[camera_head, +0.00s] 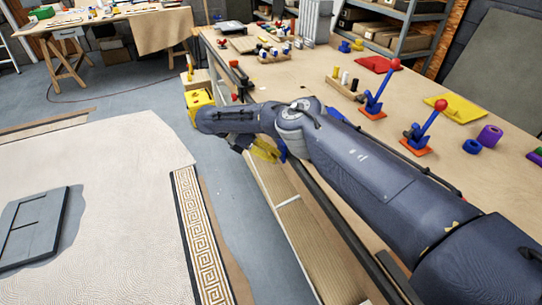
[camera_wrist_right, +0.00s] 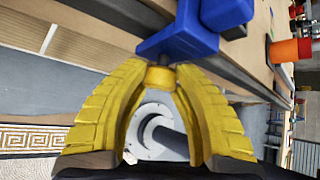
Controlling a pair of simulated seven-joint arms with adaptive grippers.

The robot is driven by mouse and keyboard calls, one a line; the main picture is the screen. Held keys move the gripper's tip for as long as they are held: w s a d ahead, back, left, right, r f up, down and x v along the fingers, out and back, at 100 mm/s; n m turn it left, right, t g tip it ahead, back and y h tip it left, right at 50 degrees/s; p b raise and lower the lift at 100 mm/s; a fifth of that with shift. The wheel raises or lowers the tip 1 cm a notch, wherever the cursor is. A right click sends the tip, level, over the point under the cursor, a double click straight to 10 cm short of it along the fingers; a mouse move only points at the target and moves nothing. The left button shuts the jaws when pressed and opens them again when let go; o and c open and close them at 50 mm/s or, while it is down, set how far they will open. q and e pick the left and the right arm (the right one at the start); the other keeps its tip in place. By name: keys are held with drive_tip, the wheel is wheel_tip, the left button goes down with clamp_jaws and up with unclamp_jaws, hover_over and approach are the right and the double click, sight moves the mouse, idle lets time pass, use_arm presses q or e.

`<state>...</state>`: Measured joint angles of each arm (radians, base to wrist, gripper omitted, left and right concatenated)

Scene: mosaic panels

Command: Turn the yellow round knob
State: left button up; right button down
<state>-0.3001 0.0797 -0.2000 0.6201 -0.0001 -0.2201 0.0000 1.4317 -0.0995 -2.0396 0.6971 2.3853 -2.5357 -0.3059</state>
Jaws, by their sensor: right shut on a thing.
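The yellow round knob (camera_wrist_right: 160,79) shows in the right wrist view, under a blue block-like mount (camera_wrist_right: 180,40) at the front edge of the workbench (camera_head: 290,72). My right gripper (camera_head: 268,151) reaches down at that edge in the head view. Its yellow ribbed fingers sit on either side of the knob in the right wrist view and are shut on it. In the head view I cannot tell the knob from the yellow fingers; part of the blue mount (camera_head: 281,149) shows beside them. My left gripper is not in view.
Two blue levers with red balls (camera_head: 375,95) stand on orange bases on the bench, close to my right arm. A yellow sheet (camera_head: 456,107), a purple roll (camera_head: 489,136) and a yellow box-like thing (camera_head: 198,101) are nearby. A patterned panel (camera_head: 100,160) lies at left.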

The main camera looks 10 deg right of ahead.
drive_tip(key=shift+s+a+f, duration=0.15)
drive_tip(key=shift+a+f, duration=0.05)
drive_tip(key=shift+f, duration=0.05)
drive_tip(key=c, duration=1.4)
unclamp_jaws()
drive_tip(key=o, duration=0.4)
drive_tip(key=shift+d+r, duration=0.1)
drive_tip(key=shift+r, duration=0.05)
drive_tip(key=v, duration=0.7)
drive_tip(key=shift+r, duration=0.2)
